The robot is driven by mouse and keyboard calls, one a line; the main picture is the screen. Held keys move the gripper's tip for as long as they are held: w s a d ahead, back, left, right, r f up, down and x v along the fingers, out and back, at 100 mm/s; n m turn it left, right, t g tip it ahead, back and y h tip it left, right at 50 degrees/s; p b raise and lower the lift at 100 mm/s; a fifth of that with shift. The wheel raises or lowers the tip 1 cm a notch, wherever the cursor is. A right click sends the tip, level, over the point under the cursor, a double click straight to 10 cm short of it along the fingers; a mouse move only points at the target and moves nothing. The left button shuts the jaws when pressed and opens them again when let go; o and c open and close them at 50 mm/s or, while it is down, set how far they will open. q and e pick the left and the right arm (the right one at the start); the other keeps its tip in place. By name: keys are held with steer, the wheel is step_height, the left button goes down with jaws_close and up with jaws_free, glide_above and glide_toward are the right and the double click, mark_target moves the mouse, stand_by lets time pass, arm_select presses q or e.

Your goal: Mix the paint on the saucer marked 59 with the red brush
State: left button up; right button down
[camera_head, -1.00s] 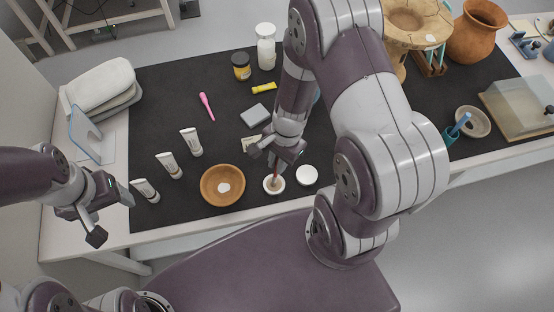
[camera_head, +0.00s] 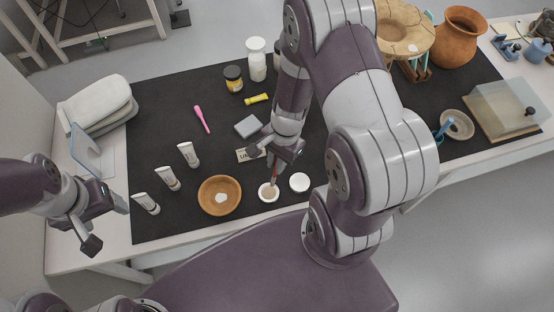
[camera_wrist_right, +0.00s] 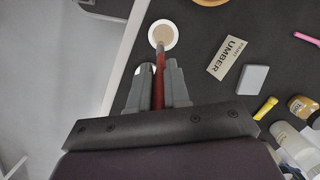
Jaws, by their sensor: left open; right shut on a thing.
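A small white saucer (camera_head: 268,193) holding tan-brown paint sits near the front edge of the black mat; it also shows in the right wrist view (camera_wrist_right: 163,36). No number is legible on it. My right gripper (camera_wrist_right: 159,72) is shut on the red brush (camera_wrist_right: 159,78), above the saucer. The brush points down, its dark tip over the paint's near part in the wrist view; I cannot tell whether it touches. A plain white disc (camera_head: 299,182) lies right of the saucer. My left gripper (camera_head: 104,222) is open and empty at the table's left front.
A brown bowl (camera_head: 220,195) stands left of the saucer. An "UMBER" card (camera_wrist_right: 227,59) and grey block (camera_head: 248,126) lie behind. Several white tubes (camera_head: 167,178) lie left. Jars (camera_head: 256,60) and pottery (camera_head: 463,36) stand farther back.

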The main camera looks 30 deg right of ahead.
steer(key=shift+r, duration=0.15)
steer(key=d+r+p, duration=0.1)
steer(key=d+p, duration=0.1)
steer(key=d, duration=0.4)
steer(key=shift+r, duration=0.4)
stand_by(0.4)
